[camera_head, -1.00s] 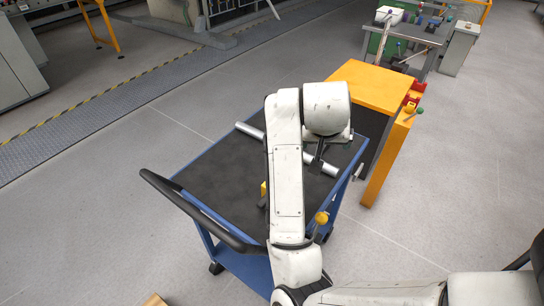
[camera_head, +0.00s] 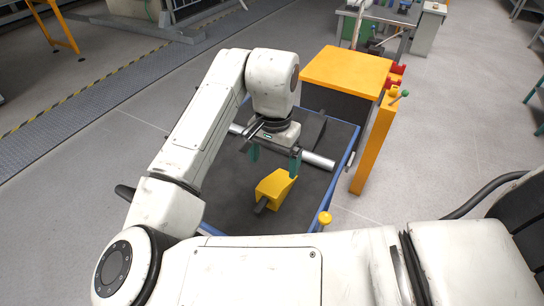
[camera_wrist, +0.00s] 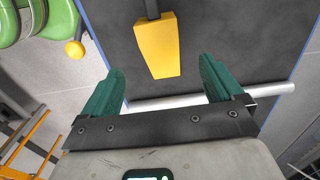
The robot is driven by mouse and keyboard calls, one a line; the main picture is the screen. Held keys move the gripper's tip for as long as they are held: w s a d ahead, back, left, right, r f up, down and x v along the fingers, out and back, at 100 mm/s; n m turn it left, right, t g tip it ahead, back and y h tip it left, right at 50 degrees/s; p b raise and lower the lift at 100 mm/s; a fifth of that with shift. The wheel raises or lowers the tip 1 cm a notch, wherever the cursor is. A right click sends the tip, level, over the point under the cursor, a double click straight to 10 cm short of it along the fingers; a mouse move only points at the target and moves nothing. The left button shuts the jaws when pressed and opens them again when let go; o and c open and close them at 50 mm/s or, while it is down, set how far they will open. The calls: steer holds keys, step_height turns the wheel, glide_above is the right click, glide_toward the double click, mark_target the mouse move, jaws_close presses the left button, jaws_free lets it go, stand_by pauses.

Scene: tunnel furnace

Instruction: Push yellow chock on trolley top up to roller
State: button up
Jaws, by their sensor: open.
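The yellow chock (camera_head: 275,187) lies on the dark trolley top (camera_head: 222,200), with a dark bar at its near end. In the wrist view the chock (camera_wrist: 158,48) is ahead of my fingers, and a strip of dark top shows between it and the roller. The roller (camera_head: 318,160) is a pale metal bar lying across the trolley, partly hidden by my gripper. It also shows in the wrist view (camera_wrist: 270,90) behind the fingertips. My gripper (camera_head: 275,159) points down with green fingers wide apart, empty, on the roller side of the chock. Contact with the top is unclear.
An orange-topped cabinet (camera_head: 345,72) stands beyond the trolley, with an orange post (camera_head: 375,145) at its right. A yellow knob (camera_head: 324,218) rises at the trolley's near right edge. Grey floor (camera_head: 450,120) is clear to the right.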

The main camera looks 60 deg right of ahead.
mark_target(274, 183)
step_height(274, 183, down, 11)
steer(key=shift+r+b, duration=0.1)
steer(key=shift+b, duration=0.5)
steer(key=shift+c, duration=0.2)
steer(key=c, duration=1.4)
